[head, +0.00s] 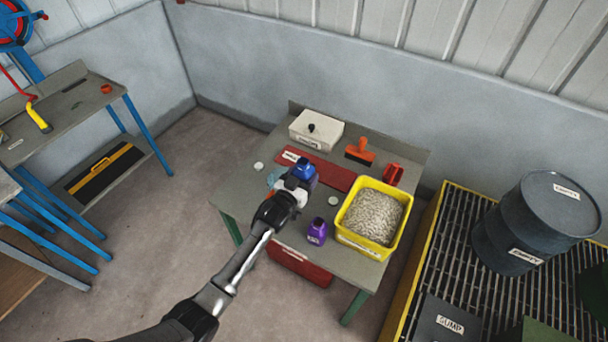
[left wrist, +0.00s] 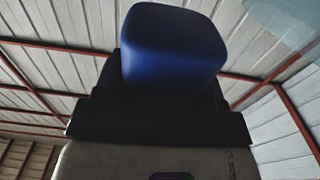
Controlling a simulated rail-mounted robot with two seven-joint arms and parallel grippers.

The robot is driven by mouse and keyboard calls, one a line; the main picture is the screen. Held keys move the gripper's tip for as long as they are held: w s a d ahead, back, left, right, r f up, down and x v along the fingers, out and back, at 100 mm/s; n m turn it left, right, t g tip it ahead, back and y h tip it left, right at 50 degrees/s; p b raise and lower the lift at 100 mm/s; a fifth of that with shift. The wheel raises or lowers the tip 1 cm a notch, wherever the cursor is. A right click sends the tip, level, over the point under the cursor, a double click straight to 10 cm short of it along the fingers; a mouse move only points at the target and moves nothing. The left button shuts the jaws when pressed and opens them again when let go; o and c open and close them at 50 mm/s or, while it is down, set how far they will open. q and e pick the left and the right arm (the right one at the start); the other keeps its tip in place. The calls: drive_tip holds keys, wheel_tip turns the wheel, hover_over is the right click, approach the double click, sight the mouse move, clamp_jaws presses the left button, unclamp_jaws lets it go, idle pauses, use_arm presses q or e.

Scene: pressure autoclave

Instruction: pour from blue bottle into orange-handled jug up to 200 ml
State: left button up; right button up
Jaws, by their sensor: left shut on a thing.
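The blue bottle (head: 305,170) is above the work table in the head view. My left gripper (head: 291,187) is shut on it. In the left wrist view the blue bottle (left wrist: 172,45) fills the top middle, in front of the dark jaws (left wrist: 160,110). A small pale-blue, see-through vessel (head: 272,179) shows just left of my gripper in the head view, with a bit of orange near it. It may be the orange-handled jug, but my gripper partly hides it. Its scale and any liquid level cannot be read. My right gripper is not in view.
A purple bottle (head: 317,232) and a yellow tub (head: 347,237) of pale granules stand right of my gripper. A red mat (head: 335,176), white box (head: 316,129), orange-handled tool (head: 360,151) and red object (head: 393,174) are behind. A labelled drum (head: 540,220) stands right.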

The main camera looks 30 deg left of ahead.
use_arm(q)
drive_tip(key=a+n, duration=0.1)
drive_tip(key=n+p, duration=0.1)
drive_tip(key=n, duration=0.1)
drive_tip(key=shift+a+r, duration=0.4)
drive_tip(key=shift+a+r+n+p, duration=0.1)
drive_tip(key=shift+a+n+p, duration=0.15)
drive_tip(key=shift+n, duration=0.95)
drive_tip(key=n, duration=0.1)
drive_tip(key=d+n, duration=0.1)
drive_tip(key=shift+d+f+n+p, duration=0.2)
drive_tip(key=shift+n+p, duration=0.15)
drive_tip(key=shift+n, duration=0.05)
drive_tip(key=n, duration=0.2)
drive_tip(key=shift+d+f+n, duration=0.25)
drive_tip(key=shift+n, duration=0.05)
drive_tip(key=shift+d+f+n+b, duration=0.1)
drive_tip(key=shift+f+n+b, duration=0.15)
drive_tip(key=shift+n, duration=0.3)
drive_tip(key=shift+d+f+n+b, duration=0.15)
drive_tip(key=shift+n+b, duration=0.15)
drive_tip(key=shift+n, duration=0.25)
drive_tip(key=shift+a+r, duration=0.15)
drive_tip(key=shift+n, duration=0.3)
